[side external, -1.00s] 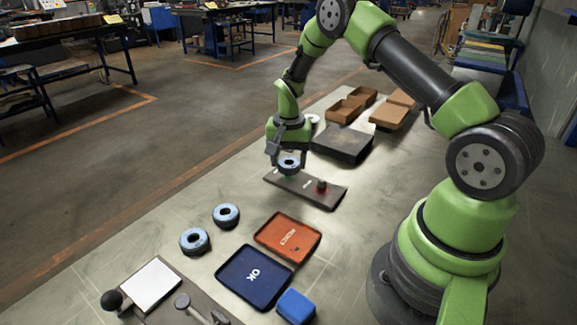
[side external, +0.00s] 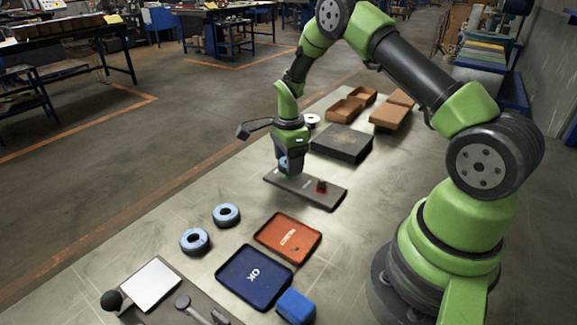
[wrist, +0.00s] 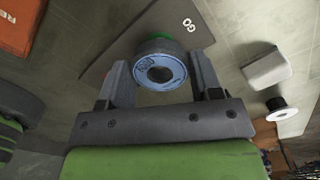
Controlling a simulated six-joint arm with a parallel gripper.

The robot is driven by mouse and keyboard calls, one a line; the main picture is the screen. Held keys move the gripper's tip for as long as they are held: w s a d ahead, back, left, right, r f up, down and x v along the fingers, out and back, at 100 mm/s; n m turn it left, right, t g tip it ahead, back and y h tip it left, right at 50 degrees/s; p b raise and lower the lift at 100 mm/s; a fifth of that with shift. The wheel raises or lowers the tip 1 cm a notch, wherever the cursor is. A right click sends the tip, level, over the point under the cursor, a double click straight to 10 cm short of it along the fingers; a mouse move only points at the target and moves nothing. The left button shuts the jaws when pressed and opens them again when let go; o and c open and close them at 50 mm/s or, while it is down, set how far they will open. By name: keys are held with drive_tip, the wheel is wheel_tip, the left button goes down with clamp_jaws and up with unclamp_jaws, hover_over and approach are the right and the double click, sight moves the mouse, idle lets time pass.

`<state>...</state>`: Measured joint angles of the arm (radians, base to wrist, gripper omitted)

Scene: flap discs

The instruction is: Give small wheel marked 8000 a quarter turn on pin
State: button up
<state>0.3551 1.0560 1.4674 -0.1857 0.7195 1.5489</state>
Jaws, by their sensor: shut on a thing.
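The small blue wheel (wrist: 160,70) sits between the two fingers of my gripper (wrist: 158,80) in the wrist view. My gripper is shut on it, a finger at each side. Dark print on its face is too small to read. A green part (wrist: 177,42) shows just behind the wheel. In the side view the wheel (side external: 284,162) is mostly hidden by my gripper (side external: 286,168), at the left end of a dark plate (side external: 301,191). The pin is hidden. The plate (wrist: 118,52) bears the word GO in the wrist view.
A red and black knob (side external: 321,186) stands on the plate's right part. Two blue wheels (side external: 227,214) (side external: 195,240) lie nearer the camera, beside an orange tray (side external: 271,231) and a blue OK tray (side external: 237,286). A dark box (side external: 342,143) and brown cartons (side external: 388,118) stand behind.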

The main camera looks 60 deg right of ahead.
drive_tip(key=shift+m, duration=0.9)
drive_tip(key=o, duration=1.2)
drive_tip(key=shift+r, duration=3.5)
